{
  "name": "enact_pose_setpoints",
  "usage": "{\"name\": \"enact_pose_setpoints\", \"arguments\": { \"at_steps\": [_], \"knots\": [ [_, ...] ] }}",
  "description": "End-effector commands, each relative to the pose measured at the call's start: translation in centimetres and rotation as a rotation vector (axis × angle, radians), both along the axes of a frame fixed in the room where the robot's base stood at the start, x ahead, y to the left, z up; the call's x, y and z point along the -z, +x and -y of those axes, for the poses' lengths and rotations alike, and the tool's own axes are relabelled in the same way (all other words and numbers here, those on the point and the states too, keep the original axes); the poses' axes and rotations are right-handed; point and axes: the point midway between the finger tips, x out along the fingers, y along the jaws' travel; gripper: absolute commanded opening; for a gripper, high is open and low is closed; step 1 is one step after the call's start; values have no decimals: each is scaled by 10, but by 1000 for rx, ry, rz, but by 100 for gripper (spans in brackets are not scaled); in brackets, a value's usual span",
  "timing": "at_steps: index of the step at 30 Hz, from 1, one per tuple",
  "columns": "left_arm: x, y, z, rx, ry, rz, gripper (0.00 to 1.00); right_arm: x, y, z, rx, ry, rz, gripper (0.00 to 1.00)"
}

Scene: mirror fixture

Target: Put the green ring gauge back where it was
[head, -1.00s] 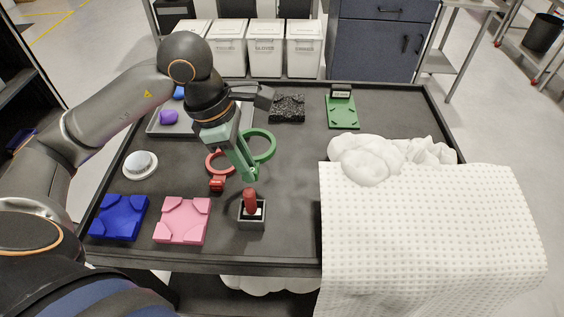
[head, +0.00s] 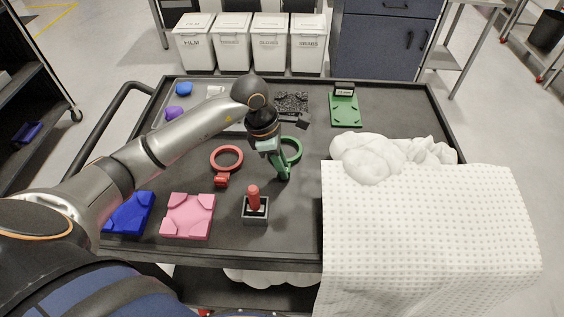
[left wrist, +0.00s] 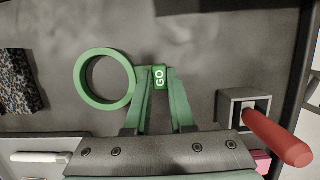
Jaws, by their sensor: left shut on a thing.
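The green ring gauge (head: 296,147) is at the middle of the black cart top, its ring partly hidden behind my gripper. My left gripper (head: 283,176) is shut on its tag end. In the left wrist view the ring (left wrist: 80,80) lies left of the fingers, and the tag marked GO (left wrist: 159,77) sits between the fingertips of my left gripper (left wrist: 160,84). I cannot tell whether the gauge touches the cart top. A green plate (head: 344,110) with a dark label block stands at the back right, bare. My right gripper is not in view.
A red ring gauge (head: 226,158) lies to the left. A grey block (head: 255,215) with an upright red handle (head: 254,195) stands in front. Pink (head: 187,216) and blue (head: 127,214) fixtures are front left. White cloth (head: 430,210) covers the right. The top between green plate and cloth is clear.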

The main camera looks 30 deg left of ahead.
Motion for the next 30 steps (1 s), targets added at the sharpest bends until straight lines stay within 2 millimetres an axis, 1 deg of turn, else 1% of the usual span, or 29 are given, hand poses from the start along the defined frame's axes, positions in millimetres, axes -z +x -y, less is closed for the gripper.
{"name": "enact_pose_setpoints", "arguments": {
  "at_steps": [5,9,10,15,18,26,28,30],
  "knots": [
    [-1,1,0,-1,-1,3,0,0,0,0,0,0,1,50],
    [4,0,0,-1,0,2,0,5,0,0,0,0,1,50],
    [4,0,0,-1,1,2,23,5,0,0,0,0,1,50],
    [3,0,0,-1,0,1,42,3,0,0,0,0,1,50],
    [3,0,0,-1,0,1,52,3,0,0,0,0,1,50],
    [1,0,0,-1,-1,1,52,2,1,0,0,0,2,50],
    [-3,0,0,-1,-2,1,52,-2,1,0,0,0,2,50],
    [-9,0,-3,-1,0,5,52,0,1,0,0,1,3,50]
  ]
}}
